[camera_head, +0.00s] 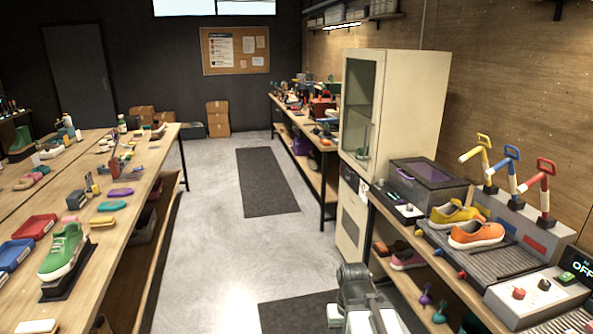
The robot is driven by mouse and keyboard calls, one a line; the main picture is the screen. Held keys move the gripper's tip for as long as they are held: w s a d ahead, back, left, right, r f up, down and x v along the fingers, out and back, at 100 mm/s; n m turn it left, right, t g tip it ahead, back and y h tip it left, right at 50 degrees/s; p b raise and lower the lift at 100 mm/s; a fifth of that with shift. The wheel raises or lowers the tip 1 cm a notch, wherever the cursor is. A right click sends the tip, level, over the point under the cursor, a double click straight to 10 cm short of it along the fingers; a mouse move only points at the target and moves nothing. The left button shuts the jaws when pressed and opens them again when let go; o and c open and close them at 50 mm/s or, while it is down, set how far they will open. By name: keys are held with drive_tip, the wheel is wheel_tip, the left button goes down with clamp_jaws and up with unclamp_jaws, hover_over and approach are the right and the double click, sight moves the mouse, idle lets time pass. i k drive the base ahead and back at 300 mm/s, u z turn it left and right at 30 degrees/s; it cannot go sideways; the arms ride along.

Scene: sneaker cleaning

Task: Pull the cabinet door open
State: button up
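The tall cream cabinet (412,105) stands right of centre, against the wooden wall. Its upper door (359,92) has a cream frame around a greenish glass pane and faces the aisle. It looks closed, with a thin vertical handle near its right edge. A cream lower panel (350,220) is below, partly behind the workbench corner. My grey arm shows at the bottom edge, with my gripper (354,276) in front of the cabinet and well short of it, apart from the door. Its fingers cannot be made out, and I see nothing held.
A right workbench (410,262) carries a dark lidded box (427,182), sneakers and a control box (535,295). A long table (105,240) with shoes and trays lines the left. The grey floor between has dark mats (266,182) and is otherwise clear.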

sight(379, 57)
drive_tip(key=u, duration=0.35)
drive_tip(key=i, duration=2.15)
drive_tip(key=u, duration=0.45)
drive_tip(key=i, duration=1.3)
drive_tip(key=u, duration=0.05)
